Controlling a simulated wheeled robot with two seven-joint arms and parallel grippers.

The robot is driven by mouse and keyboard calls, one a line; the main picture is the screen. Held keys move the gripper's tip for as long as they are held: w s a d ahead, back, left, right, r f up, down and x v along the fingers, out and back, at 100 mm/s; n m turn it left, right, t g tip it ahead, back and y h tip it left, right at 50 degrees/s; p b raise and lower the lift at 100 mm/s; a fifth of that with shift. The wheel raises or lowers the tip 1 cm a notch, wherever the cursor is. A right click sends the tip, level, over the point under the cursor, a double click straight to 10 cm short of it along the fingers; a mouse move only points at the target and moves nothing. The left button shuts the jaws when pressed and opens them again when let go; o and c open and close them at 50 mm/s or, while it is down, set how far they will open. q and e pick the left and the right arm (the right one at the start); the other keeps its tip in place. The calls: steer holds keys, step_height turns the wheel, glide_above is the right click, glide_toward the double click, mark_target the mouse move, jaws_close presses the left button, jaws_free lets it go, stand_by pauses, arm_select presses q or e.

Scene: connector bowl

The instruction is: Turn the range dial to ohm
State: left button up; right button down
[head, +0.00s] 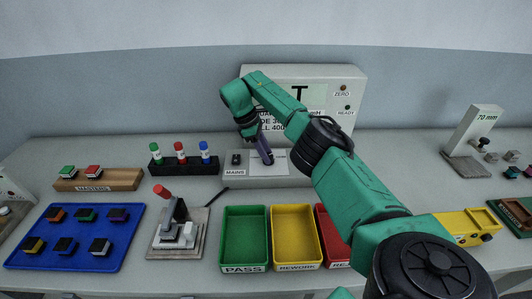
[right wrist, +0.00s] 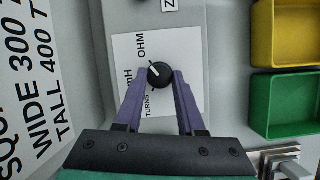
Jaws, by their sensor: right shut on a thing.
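The range dial (right wrist: 160,75) is a round black knob with a white pointer mark, on a white label card (right wrist: 186,50) printed OHM, mH and TURNS. The pointer aims up-left in the right wrist view, between mH and OHM. My right gripper (right wrist: 161,78) has its two purple fingers on either side of the dial, shut on it. In the head view my right gripper (head: 267,158) reaches down onto the card on the grey tester (head: 236,172) and hides the dial. My left gripper is not in view.
Green (head: 245,208), yellow (head: 293,208) and red trays stand in front of the tester. A MAINS switch (head: 236,158) is left of the card. A black rack (head: 184,166) with several colored bottles and a lever fixture (head: 178,236) are further left.

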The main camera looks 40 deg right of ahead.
steer(key=shift+w+r+m, duration=0.1)
steer(key=shift+r+m, duration=0.1)
steer(key=shift+m, duration=0.4)
steer(key=c, duration=0.5)
jaws_free()
steer(key=shift+f, duration=0.1)
